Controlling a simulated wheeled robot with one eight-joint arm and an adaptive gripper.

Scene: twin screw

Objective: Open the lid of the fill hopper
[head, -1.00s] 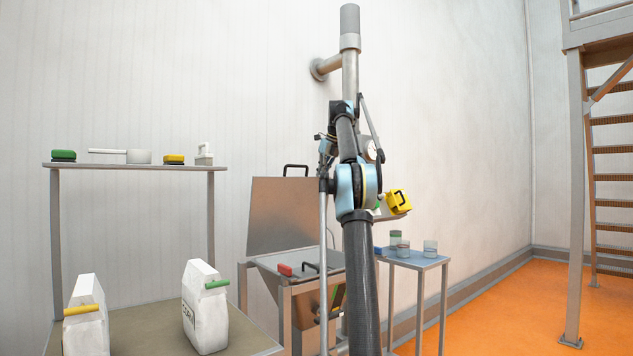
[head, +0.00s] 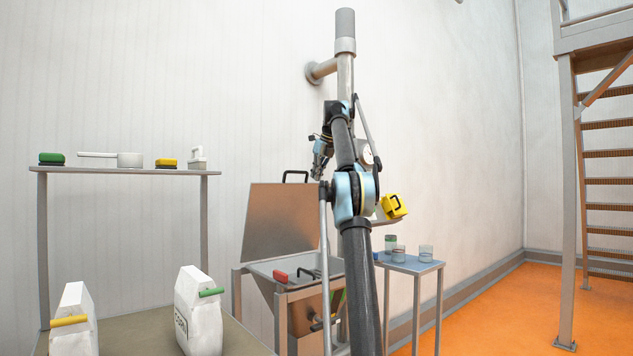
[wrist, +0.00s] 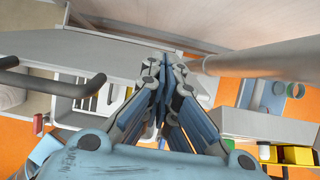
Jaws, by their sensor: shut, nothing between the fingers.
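The fill hopper (head: 258,268) stands at the wall behind my arm. Its flat metal lid (head: 275,222) stands up steeply at the hopper's back, with a black handle (head: 295,173) on its top edge. The lid looks raised; its hinge is not clear. In the wrist view a large black handle (wrist: 85,92) shows at left beside a pale panel. My gripper (wrist: 163,62) is shut and empty, its fingers pressed together. In the head view my gripper (head: 318,172) is small, above and right of the lid, partly hidden by my arm.
A vertical pipe (head: 345,50) rises behind my arm. A small blue table (head: 410,264) with glasses stands right; bags (head: 200,310) and a shelf (head: 120,171) stand left. Orange floor is free at right.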

